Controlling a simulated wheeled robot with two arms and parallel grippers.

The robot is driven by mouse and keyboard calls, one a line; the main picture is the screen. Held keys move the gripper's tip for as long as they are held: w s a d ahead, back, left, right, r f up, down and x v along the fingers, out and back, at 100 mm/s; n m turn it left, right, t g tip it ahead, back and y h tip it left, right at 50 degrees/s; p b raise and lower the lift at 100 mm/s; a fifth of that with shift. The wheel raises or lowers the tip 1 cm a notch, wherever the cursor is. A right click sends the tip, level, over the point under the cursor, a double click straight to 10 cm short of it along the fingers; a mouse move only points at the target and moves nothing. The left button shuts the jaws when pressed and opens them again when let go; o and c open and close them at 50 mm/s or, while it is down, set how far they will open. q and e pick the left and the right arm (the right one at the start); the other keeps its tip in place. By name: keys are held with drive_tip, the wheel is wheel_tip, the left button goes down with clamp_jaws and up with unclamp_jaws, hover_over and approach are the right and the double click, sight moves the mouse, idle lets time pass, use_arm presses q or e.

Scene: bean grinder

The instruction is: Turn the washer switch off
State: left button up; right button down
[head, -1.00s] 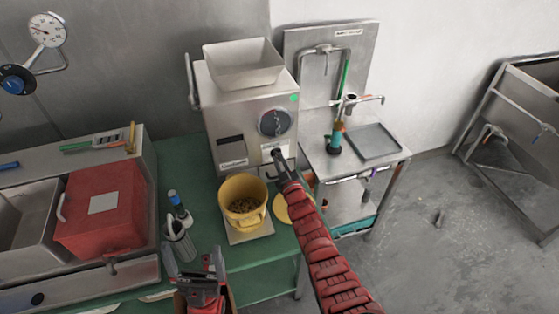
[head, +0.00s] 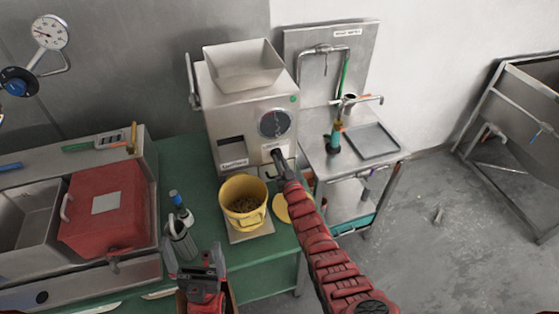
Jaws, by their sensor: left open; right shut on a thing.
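A metal grinder (head: 225,110) with a hopper on top stands on the green table, with a round dial (head: 274,123) and a small green spot (head: 292,99) on its front. My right gripper (head: 278,156) is at the lower right of that front, below the dial and beside a label. It is shut on a small part there that its fingers hide; I cannot tell the part's shape or setting. No switch is readable as the washer switch. My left gripper (head: 206,264) is open and empty, low in the picture near the table's front edge.
A yellow bucket of beans (head: 243,190) stands below the grinder, with a yellow disc (head: 281,207) beside it. A spray bottle (head: 181,209) and a metal canister (head: 180,240) stand near my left gripper. A red box (head: 105,190) is at left, a sink stand (head: 395,155) at right.

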drive_tip(key=shift+f, duration=0.1)
drive_tip(key=c, duration=0.9)
unclamp_jaws()
drive_tip(key=shift+s, duration=0.15)
drive_tip(key=b+v, duration=0.3)
drive_tip(key=v, duration=1.4)
drive_tip(key=shift+b, duration=0.4)
